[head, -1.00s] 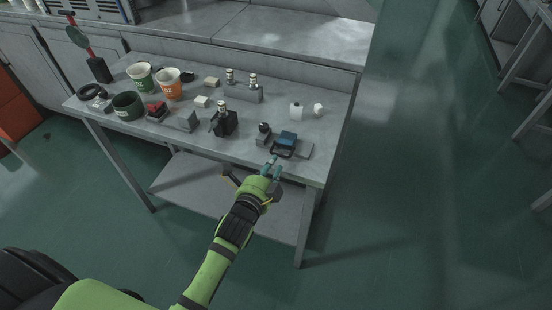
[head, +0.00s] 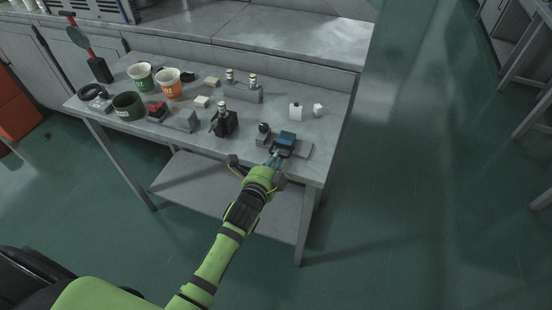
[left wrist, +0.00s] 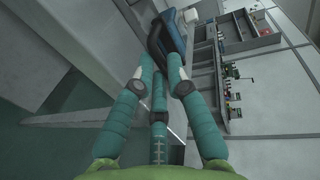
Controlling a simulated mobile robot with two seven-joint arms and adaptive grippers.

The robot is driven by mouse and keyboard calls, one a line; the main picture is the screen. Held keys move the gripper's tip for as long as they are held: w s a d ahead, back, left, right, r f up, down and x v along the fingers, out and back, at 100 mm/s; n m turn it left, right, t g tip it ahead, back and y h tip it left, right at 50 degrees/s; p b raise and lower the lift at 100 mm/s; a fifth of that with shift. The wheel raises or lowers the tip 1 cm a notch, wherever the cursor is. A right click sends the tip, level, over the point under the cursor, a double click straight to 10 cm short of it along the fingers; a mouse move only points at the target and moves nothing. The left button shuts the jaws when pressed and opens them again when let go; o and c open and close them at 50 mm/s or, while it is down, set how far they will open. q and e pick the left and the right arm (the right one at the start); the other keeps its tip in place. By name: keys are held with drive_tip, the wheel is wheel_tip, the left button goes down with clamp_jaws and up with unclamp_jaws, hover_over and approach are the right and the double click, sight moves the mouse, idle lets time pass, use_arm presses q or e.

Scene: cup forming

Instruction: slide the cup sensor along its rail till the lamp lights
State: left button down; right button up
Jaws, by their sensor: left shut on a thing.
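The cup sensor (head: 287,139) is a blue block on a grey rail (head: 304,151) at the table's front right. In the left wrist view the blue block (left wrist: 172,28) has a black loop handle (left wrist: 154,44) facing me. My left gripper (head: 275,158) reaches it from the front and is shut on the sensor's handle; its teal fingers (left wrist: 160,72) fill the left wrist view. A small dark dome (head: 264,128), which looks like the lamp, stands left of the sensor and shows no light. My right gripper is in neither view.
A black holder with a small bottle (head: 224,122) stands left on the table (head: 335,130). White pieces (head: 296,112) lie behind the sensor. The front right corner is clear.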

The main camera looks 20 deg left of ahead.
use_arm(q)
drive_tip(key=shift+a, duration=0.15)
drive_tip(key=c, duration=1.5)
unclamp_jaws()
drive_tip(key=shift+s, duration=0.1)
drive_tip(key=v, duration=1.2)
